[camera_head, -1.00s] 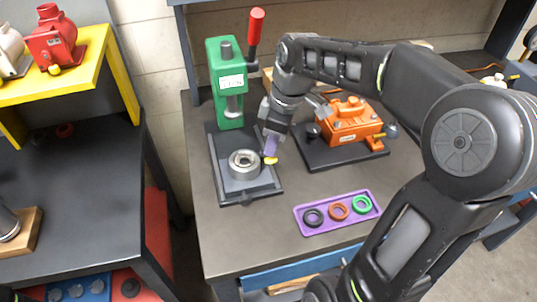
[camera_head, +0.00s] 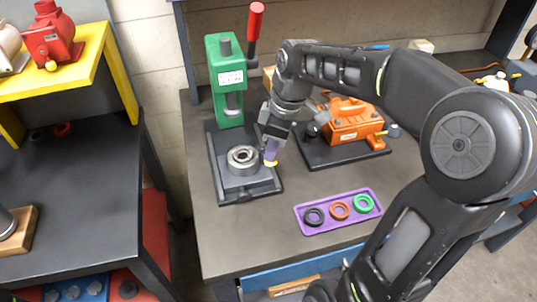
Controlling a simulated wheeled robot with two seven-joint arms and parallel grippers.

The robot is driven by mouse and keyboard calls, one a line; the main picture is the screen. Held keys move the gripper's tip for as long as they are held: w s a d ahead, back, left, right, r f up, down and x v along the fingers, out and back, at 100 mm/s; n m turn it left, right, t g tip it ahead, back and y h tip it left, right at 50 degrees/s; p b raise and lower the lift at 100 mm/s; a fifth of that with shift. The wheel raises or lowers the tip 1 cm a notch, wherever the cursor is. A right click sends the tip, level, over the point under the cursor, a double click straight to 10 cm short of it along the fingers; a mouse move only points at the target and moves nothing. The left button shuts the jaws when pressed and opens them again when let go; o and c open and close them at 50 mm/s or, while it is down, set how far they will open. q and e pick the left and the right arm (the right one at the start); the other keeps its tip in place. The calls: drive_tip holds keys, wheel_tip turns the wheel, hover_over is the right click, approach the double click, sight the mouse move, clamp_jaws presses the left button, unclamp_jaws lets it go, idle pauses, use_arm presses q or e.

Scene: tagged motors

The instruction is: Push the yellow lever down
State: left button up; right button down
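A green press (camera_head: 228,80) stands on a dark base plate at the back of the grey table. Its lever (camera_head: 254,35) has a red grip and points up. No lever that is clearly yellow shows. A round metal ring part (camera_head: 242,158) sits on the press base. My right gripper (camera_head: 270,155) points down just right of this ring, over the base's right edge. A purple-grey piece with a yellow tip shows at its lower end; I cannot tell if this is a finger or something held. Its opening is unclear. My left gripper is out of view.
An orange machine (camera_head: 350,120) stands on a black plate, right of the press. A purple tray (camera_head: 307,228) with black, orange and green rings lies in front. A yellow shelf (camera_head: 85,68) with a red motor (camera_head: 52,40) is left. The table's front left is clear.

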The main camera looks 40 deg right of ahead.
drive_tip(key=shift+f+b, duration=1.3)
drive_tip(key=shift+f, duration=0.5)
wheel_tip(320, 180, up, 7)
drive_tip(key=p, duration=0.5)
drive_tip(key=shift+r+p, duration=0.2)
drive_tip(key=shift+p, duration=0.15)
drive_tip(key=shift+f, duration=0.1)
